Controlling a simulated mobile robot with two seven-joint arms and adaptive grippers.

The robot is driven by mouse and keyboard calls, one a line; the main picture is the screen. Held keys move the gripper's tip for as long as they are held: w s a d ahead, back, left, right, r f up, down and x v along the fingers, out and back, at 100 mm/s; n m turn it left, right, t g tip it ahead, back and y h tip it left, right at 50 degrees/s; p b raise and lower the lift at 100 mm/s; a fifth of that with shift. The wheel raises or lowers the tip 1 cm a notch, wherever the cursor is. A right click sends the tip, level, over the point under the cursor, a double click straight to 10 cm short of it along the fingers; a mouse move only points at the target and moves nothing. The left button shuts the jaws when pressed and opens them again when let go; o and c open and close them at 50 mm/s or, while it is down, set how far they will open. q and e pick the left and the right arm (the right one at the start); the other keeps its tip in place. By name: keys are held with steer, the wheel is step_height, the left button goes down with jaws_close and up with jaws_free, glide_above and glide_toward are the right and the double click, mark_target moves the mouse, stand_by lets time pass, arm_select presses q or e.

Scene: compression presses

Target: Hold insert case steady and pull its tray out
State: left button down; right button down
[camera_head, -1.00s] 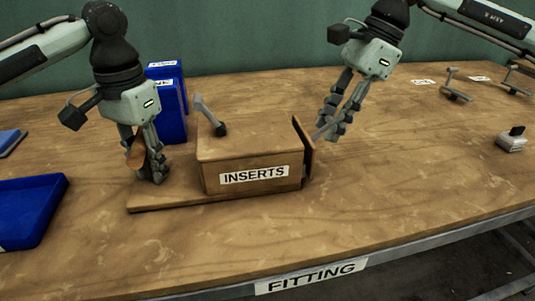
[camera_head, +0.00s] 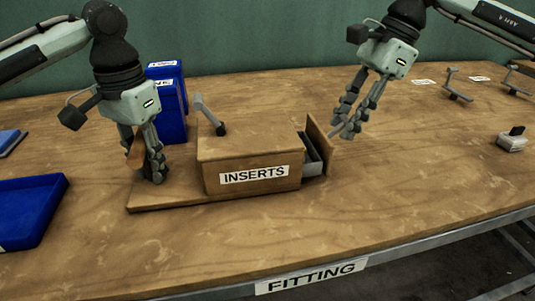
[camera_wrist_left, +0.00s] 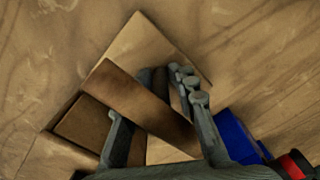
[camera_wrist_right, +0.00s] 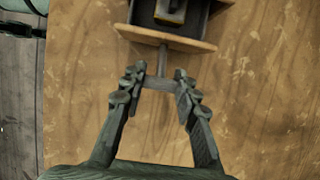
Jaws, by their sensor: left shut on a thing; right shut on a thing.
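The wooden insert case (camera_head: 225,152), labelled INSERTS, stands on a wooden base board (camera_head: 150,200). Its tray (camera_head: 311,152) is partly out at the right end, with a wooden front panel (camera_head: 321,147) and a grey interior. My right gripper (camera_head: 345,130) is shut on the tray's handle; in the right wrist view the T-shaped handle (camera_wrist_right: 162,84) lies between its fingertips.
Blue bins (camera_head: 170,105) stand behind the case on the left. A blue tray (camera_head: 30,210) lies at the front left. A small grey device (camera_head: 511,139) and metal brackets (camera_head: 455,88) are at the right.

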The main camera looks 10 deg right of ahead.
arm_select(q)
steer(key=shift+r, duration=0.15)
arm_select(e)
steer(key=shift+s+d, duration=0.1)
steer(key=shift+d, duration=4.4)
steer(key=c, duration=1.1)
jaws_free()
steer(key=shift+o, duration=0.2)
steer(key=shift+a, duration=0.1)
steer(key=v, duration=1.2)
arm_select(q)
steer(key=c, duration=1.1)
jaws_free()
steer(key=shift+c, duration=0.2)
